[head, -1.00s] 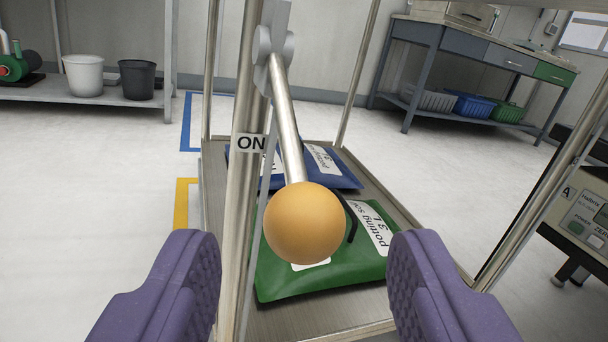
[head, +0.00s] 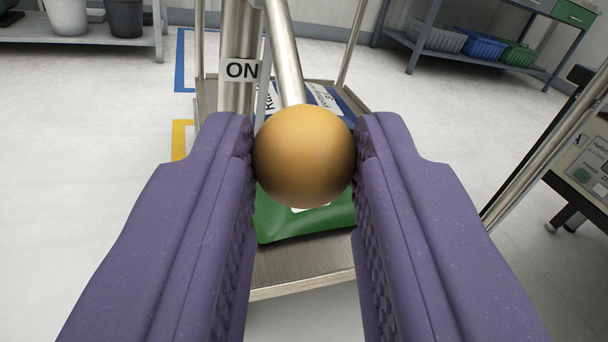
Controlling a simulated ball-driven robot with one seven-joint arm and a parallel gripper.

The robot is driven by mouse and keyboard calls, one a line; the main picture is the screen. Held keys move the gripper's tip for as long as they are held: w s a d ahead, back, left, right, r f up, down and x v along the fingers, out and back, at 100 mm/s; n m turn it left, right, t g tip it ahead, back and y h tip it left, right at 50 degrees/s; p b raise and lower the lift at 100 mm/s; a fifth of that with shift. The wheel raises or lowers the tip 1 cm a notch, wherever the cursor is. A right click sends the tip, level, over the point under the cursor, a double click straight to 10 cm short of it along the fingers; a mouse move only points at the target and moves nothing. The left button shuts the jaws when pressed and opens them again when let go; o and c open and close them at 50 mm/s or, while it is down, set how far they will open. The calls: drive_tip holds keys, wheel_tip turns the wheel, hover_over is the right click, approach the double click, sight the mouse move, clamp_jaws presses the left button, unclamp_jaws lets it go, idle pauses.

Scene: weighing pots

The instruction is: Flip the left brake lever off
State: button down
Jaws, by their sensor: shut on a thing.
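The brake lever is a silver rod (head: 285,55) ending in an orange ball knob (head: 304,157). It comes down and toward me from the cart's upright post (head: 238,50). A white label reading "ON" (head: 241,70) is on the post, left of the rod. My gripper (head: 304,160) has its two purple fingers on either side of the knob, shut on it. The lever's pivot is out of the picture at the top.
The cart's deck (head: 300,278) carries a green potting soil bag (head: 305,222) and a blue bag behind it. A scale console (head: 590,165) stands at the right. Shelving with pots is at the back left, and a bench (head: 480,60) with baskets at the back right. Floor is clear at left.

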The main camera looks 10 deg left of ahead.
drive_tip(key=shift+s+d+r+g+p, duration=0.15)
drive_tip(key=shift+r+g+p, duration=0.4)
drive_tip(key=shift+p, duration=0.4)
drive_tip(key=shift+s+r+g+p, duration=0.15)
drive_tip(key=shift+r+g+p, duration=0.2)
drive_tip(key=shift+r+p, duration=0.45)
wheel_tip(320, 180, up, 9)
drive_tip(key=w+a+n+g+h+p, duration=0.1)
drive_tip(key=w+n+g+h+p, duration=0.1)
drive_tip(key=g+p, duration=0.4)
drive_tip(key=shift+h+p, duration=0.6)
drive_tip(key=shift+p, duration=0.15)
drive_tip(key=shift+w+a+r, duration=0.1)
drive_tip(key=shift+a, duration=0.05)
drive_tip(key=c, duration=0.8)
unclamp_jaws()
drive_tip(key=shift+s, duration=0.25)
